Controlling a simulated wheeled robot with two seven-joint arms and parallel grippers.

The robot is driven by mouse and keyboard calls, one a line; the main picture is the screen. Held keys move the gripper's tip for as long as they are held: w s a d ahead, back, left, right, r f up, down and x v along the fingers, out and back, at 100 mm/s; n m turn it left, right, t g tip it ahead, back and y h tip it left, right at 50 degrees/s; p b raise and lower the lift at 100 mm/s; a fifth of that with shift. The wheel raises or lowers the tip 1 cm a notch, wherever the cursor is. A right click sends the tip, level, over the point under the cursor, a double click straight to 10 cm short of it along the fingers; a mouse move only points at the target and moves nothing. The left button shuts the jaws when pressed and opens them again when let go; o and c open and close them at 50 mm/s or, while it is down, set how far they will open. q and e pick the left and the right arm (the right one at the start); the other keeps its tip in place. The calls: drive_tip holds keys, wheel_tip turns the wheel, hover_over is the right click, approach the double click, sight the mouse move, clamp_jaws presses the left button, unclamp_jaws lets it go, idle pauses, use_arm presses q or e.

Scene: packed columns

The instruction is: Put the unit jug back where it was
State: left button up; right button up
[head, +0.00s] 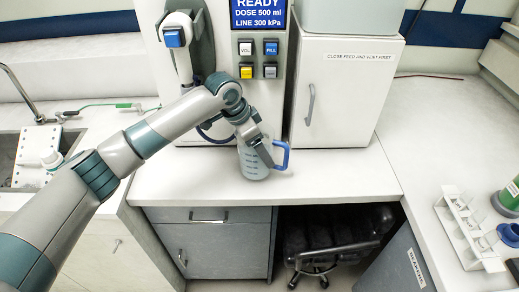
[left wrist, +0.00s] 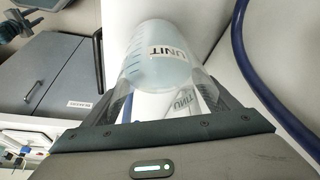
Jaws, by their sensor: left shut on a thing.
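The unit jug (head: 252,167) is a clear, graduated jug with a blue handle (head: 281,155) on its right side. It is at the counter in front of the white dispenser, slightly tilted in the head view. I cannot tell whether its base touches the counter. My left gripper (head: 257,142) is shut on the jug from above and behind, hiding part of its upper body. In the left wrist view the jug (left wrist: 160,62) sits between both fingers, with its UNIT label showing. My right gripper is not in view.
The dispenser panel (head: 258,60) with several coloured buttons stands behind the jug. A white cabinet (head: 342,90) is to its right. A sink (head: 12,160) is at the left and a tube rack (head: 467,232) at the right. The counter (head: 340,180) right of the jug is clear.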

use_arm(q)
drive_tip(key=shift+f+p, duration=0.3)
drive_tip(key=shift+f, duration=0.6)
drive_tip(key=shift+f, duration=0.1)
drive_tip(key=o, duration=1.7)
drive_tip(key=shift+o, duration=0.2)
drive_tip(key=shift+s+a+r+b, duration=0.1)
drive_tip(key=shift+a+r+b, duration=0.05)
drive_tip(key=shift+r+b, duration=0.3)
drive_tip(key=b+v, duration=0.2)
drive_tip(key=v, duration=0.4)
drive_tip(key=shift+r, duration=0.35)
